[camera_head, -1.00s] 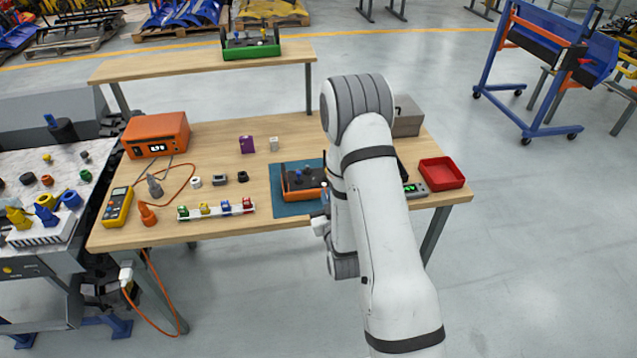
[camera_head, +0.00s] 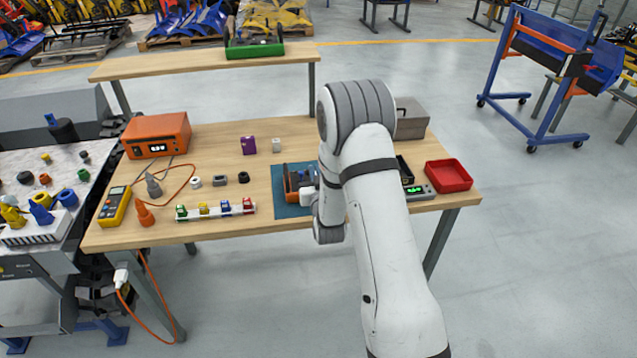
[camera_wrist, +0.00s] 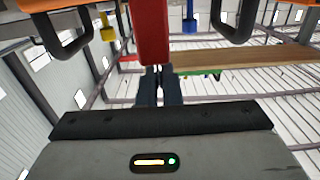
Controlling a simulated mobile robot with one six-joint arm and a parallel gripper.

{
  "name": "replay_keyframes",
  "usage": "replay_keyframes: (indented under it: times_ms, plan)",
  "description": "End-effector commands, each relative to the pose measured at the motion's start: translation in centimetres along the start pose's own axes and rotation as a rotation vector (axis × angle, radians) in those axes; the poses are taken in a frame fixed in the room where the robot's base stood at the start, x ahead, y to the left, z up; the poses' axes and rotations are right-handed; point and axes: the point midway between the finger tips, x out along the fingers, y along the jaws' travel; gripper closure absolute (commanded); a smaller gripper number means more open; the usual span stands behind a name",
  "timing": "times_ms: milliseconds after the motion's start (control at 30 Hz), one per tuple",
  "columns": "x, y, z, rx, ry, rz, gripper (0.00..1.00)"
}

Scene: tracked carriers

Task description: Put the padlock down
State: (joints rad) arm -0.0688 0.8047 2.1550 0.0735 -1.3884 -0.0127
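A red block-shaped body, apparently the padlock (camera_wrist: 152,35), shows in the wrist view at my fingertips, with a thin grey part at its end between them. My gripper (camera_wrist: 160,75) has its two dark fingers close together and looks shut on it. The wrist picture is upside down. An orange carrier (camera_head: 291,185) stands on a blue mat (camera_head: 286,209) on the bench; my arm's end is at its right side and hides part of it. In the wrist view its black handles flank the red body, with a yellow and a blue lever behind. Contact between padlock and carrier cannot be told.
A white rack (camera_head: 215,213) with several coloured pieces stands left of the mat. A red tray (camera_head: 447,176) and a small meter (camera_head: 417,191) are to the right. An orange unit (camera_head: 157,135) is at the back left. A green carrier (camera_head: 254,50) stands on the raised shelf.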

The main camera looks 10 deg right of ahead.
Motion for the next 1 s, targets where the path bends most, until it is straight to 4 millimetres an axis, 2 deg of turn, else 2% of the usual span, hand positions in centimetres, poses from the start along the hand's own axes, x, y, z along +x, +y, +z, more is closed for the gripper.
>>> replay_keyframes:
  times_ms: [200, 333, 533, 567, 800, 1000]
  plan:
    - [-0.1, 0.0, 3.0, 0.000, -0.004, -0.001, 1.00]
    - [-0.1, -0.1, 3.7, 0.000, -0.002, -0.001, 1.00]
    - [-0.1, -0.1, 3.7, 0.000, -0.001, -0.001, 1.00]
    - [-0.1, -0.1, 3.8, 0.000, -0.001, -0.001, 0.93]
    - [-0.1, -0.1, 3.7, 0.000, -0.001, -0.002, 0.73]
    - [-0.1, -0.1, 3.7, 0.000, -0.001, -0.002, 0.73]
